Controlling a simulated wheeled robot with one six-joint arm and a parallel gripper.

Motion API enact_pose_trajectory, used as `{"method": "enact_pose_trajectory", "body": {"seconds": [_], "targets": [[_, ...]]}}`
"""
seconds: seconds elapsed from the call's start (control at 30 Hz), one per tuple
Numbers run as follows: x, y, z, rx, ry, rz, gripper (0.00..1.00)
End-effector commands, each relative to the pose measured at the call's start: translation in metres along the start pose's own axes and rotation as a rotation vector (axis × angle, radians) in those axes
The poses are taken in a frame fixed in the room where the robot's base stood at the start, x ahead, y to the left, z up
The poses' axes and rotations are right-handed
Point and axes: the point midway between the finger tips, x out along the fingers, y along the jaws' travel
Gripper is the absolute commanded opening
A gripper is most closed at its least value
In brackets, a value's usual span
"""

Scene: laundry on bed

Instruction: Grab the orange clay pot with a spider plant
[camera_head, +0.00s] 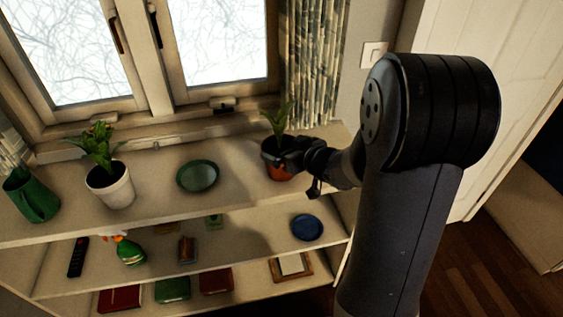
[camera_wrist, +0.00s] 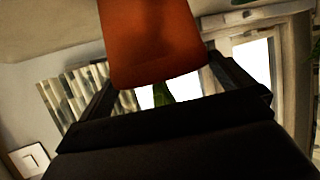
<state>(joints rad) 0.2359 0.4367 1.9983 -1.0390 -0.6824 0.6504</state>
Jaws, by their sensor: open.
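The orange clay pot (camera_head: 279,173) with a spider plant (camera_head: 278,121) stands upright at the right end of the top shelf, by the curtain. My gripper (camera_head: 287,160) is at the pot's right side, and its dark parts cover some of the pot's upper half. In the wrist view, the picture is turned over and the orange pot (camera_wrist: 152,42) fills the upper middle. My open gripper (camera_wrist: 165,78) has one finger on each side of it there. A bit of green leaf (camera_wrist: 163,94) shows beyond the pot. Whether the fingers touch the pot cannot be told.
A green plate (camera_head: 198,176), a white pot with a plant (camera_head: 112,188) and a green jug (camera_head: 34,197) stand left on the top shelf. The window and curtain (camera_head: 312,60) are close behind. Lower shelves hold a blue plate (camera_head: 307,227), books and small things.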

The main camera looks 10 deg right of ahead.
Motion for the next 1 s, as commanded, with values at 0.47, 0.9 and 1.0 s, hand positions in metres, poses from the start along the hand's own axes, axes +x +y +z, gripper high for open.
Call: {"method": "enact_pose_trajectory", "body": {"seconds": [0.47, 0.9, 1.0], "targets": [[0.026, 0.000, 0.001, 0.000, 0.000, 0.002, 1.00], [0.026, 0.000, 0.001, 0.000, 0.000, 0.002, 0.64], [0.026, 0.000, 0.001, 0.000, 0.000, 0.002, 0.56]]}}
